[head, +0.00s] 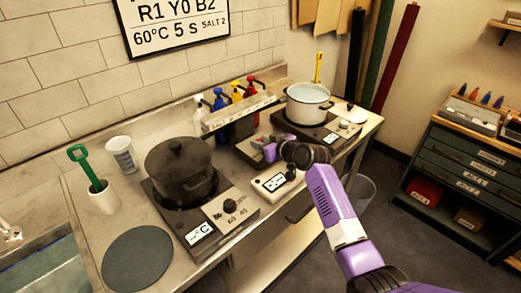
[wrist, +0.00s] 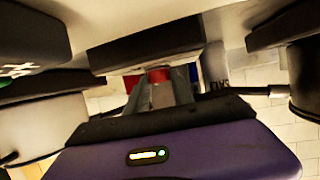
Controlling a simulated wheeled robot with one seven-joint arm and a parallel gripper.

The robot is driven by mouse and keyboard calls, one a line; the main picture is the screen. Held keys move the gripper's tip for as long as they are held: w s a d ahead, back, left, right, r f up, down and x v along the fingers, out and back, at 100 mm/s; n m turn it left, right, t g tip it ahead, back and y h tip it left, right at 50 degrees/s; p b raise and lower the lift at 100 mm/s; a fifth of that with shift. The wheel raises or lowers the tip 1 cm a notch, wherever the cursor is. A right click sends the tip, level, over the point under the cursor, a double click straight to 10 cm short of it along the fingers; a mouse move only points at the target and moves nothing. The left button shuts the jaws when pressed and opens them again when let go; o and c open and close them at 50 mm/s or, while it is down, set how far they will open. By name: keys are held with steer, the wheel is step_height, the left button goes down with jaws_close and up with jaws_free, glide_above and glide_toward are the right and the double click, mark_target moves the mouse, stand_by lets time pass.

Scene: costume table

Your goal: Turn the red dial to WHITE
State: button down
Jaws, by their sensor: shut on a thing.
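My gripper (wrist: 160,92) is shut on the red dial (wrist: 159,75), which shows as a small red patch between the two grey fingers in the wrist view. The dial's markings and its pointer cannot be read there. In the head view my gripper (head: 266,152) is at the dark unit in the middle of the counter, below the row of pump bottles. The dial is hidden there behind my gripper and wrist.
A black pot (head: 180,170) stands on the left hot plate and a white pot (head: 308,103) on the right one. Several coloured pump bottles (head: 237,92) stand behind my gripper. A small pale box (head: 272,184) lies in front of it. A sign (head: 176,22) hangs above.

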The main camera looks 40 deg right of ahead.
steer(key=n+y+b, duration=0.1)
steer(key=b, duration=0.2)
steer(key=n+y+b, duration=0.1)
steer(key=y+b, duration=0.1)
steer(key=b, duration=0.1)
steer(key=n+y+b, duration=0.1)
steer(key=b, duration=0.2)
steer(key=shift+d+f+n, duration=0.3)
steer(key=shift+f+n, duration=0.05)
steer(key=shift+n, duration=0.05)
steer(key=n+g+y+b, duration=0.1)
steer(key=y+b, duration=0.1)
steer(key=b, duration=0.1)
steer(key=shift+r+n, duration=0.2)
steer(key=shift+n, duration=0.2)
steer(key=shift+r+y+b, duration=0.1)
steer(key=shift+y+b, duration=0.3)
steer(key=shift+b, duration=0.05)
steer(key=c, duration=1.1)
jaws_free()
steer(key=shift+d, duration=0.1)
steer(key=v, duration=0.7)
steer(key=shift+s+d+r, duration=0.15)
steer(key=shift+s+r, duration=0.05)
steer(key=shift+s, duration=0.05)
